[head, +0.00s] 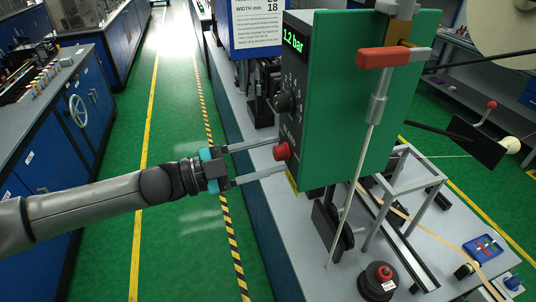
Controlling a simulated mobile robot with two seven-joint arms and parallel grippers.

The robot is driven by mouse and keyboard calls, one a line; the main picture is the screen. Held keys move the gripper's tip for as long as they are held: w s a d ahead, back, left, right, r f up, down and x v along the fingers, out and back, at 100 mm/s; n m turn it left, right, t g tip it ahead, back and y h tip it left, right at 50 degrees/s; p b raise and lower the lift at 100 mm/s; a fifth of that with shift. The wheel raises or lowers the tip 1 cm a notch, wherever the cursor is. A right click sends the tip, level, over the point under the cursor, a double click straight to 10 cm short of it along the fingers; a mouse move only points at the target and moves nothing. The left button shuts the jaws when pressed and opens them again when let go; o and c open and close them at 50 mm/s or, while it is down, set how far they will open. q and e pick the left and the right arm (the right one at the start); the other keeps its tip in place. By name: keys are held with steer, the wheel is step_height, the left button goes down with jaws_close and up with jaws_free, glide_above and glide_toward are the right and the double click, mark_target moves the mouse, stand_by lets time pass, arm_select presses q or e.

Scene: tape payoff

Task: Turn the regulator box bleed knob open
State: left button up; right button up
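The regulator box (350,110) is green with a dark front face, and its display (293,41) reads 1.2 bar. A black dial knob (283,104) with a number scale sits midway down that face. A red knob (281,152) sits lower on the face; the lettering near it is too small to read, so I take it as the bleed knob. My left gripper (281,154) reaches in from the left, its two fingers spread above and below the red knob. I cannot tell whether either finger touches it. My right gripper is not in view.
An orange-red handle (384,57) on a metal post stands in front of the box's green side. A thin pale rod (349,195) slants down to the grey bench (298,238). A black base with a red button (379,280) sits on the bench. The green aisle floor (179,106) is clear.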

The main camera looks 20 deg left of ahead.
arm_select(q)
steer(key=shift+o, duration=0.8)
steer(key=shift+s+a+f, duration=0.15)
steer(key=shift+s+a, duration=0.15)
steer(key=shift+a, duration=0.2)
steer(key=r+v, duration=0.1)
steer(key=v, duration=1.3)
steer(key=shift+f+b, duration=0.35)
steer(key=shift+b, duration=0.1)
